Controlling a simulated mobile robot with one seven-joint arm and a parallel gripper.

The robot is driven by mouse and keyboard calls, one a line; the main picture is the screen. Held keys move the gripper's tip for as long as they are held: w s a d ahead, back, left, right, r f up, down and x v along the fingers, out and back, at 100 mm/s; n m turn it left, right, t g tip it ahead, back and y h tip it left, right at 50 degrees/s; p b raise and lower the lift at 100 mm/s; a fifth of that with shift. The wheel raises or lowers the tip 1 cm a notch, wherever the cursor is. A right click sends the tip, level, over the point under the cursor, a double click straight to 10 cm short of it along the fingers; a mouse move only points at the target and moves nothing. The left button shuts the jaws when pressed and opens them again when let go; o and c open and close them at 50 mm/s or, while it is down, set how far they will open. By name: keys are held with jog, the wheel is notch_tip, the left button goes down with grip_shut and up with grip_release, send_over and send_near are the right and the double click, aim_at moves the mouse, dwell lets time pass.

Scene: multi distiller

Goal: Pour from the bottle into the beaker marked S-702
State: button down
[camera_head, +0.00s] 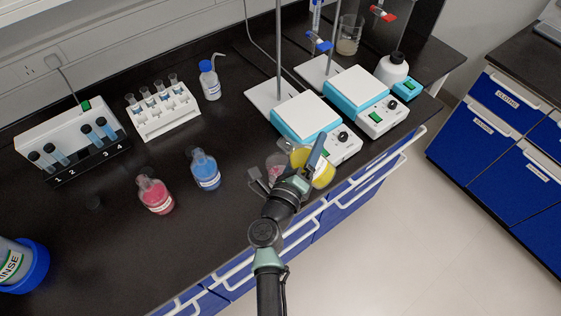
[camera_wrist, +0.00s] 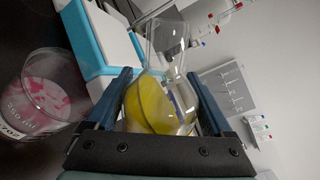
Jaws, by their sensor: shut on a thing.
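My gripper (camera_head: 308,160) is shut on a clear glass bottle (camera_head: 323,174) of yellow liquid. In the wrist view, the blue fingers grip both sides of the bottle (camera_wrist: 158,105), and its clear neck points away from the palm. The bottle looks tilted, its neck toward the left in the head view. A glass beaker (camera_head: 275,163) with pink contents stands on the bench just left of the bottle, partly behind my gripper. In the wrist view the beaker (camera_wrist: 38,95) is at left, apart from the bottle; its label is only partly readable, seemingly ending in 702. No stream is visible.
Two blue-and-white hotplates (camera_head: 305,118) with stands are behind the bottle. A red bottle (camera_head: 155,196) and a blue bottle (camera_head: 205,170) stand to the left. Tube racks (camera_head: 163,112) are farther back. The bench's front edge is close.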

jog(key=shift+d+r+n+p, duration=0.2)
jog(key=shift+r+n+p, duration=0.25)
jog(key=shift+n+p, duration=0.45)
dwell(1.4)
jog(key=shift+s+d+f+n+p, duration=0.15)
jog(key=shift+f+n+p, duration=0.2)
jog(key=shift+n, duration=0.4)
jog(key=shift+s+d+f+n+p, duration=0.15)
jog(key=shift+n+p, duration=0.25)
jog(key=shift+n, duration=0.35)
dwell(3.5)
jog(key=shift+w+f, duration=0.1)
jog(key=shift+f, duration=0.15)
dwell(0.5)
